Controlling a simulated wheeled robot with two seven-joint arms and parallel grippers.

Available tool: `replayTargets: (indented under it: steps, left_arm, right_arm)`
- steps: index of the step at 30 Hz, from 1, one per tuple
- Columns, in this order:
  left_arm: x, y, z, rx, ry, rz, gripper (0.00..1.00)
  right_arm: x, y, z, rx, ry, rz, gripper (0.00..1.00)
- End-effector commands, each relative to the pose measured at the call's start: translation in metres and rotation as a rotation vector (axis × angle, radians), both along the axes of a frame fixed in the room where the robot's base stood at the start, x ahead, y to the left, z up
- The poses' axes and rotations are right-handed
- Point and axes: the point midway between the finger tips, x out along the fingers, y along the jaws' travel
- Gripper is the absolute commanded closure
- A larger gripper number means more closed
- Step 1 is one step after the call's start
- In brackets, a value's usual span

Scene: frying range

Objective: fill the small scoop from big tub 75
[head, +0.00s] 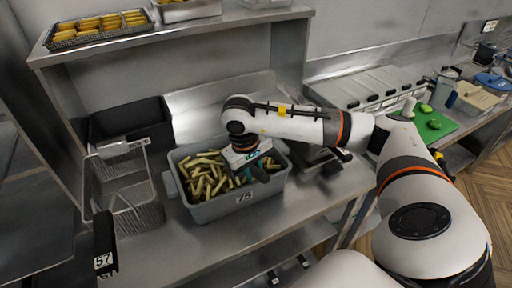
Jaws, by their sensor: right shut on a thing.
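Big tub 75 (216,209) is a grey open tub with its number on the front wall. It stands on the steel counter, filled with pale cut fries (205,178). My right arm reaches in from the right, and my right gripper (255,168) points down over the right half of the tub, close to the fries. It is shut, seemingly on the small scoop; its fingers and the scoop are mostly hidden by the wrist and fries, so I cannot tell how full the scoop is. My left gripper is out of view.
Wire baskets (124,197) stand left of the tub, with a dark container (130,124) behind. A black piece marked 57 (104,250) is at front left. A shelf (180,27) above holds a tray of golden food (98,29). A green board (432,124) lies far right.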

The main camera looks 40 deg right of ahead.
Motion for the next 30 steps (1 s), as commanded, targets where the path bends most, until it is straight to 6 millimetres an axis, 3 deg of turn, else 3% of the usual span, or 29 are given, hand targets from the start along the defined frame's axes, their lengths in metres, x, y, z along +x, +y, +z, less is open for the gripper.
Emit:
replayTargets:
  steps: [20, 30]
  left_arm:
    - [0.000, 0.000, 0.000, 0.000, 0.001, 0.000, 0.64]
    - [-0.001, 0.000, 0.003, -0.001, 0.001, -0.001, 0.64]
  right_arm:
    - [0.047, -0.011, -0.003, 0.001, -0.001, -0.001, 1.00]
    - [0.031, -0.008, 0.019, -0.037, -0.148, 0.002, 1.00]
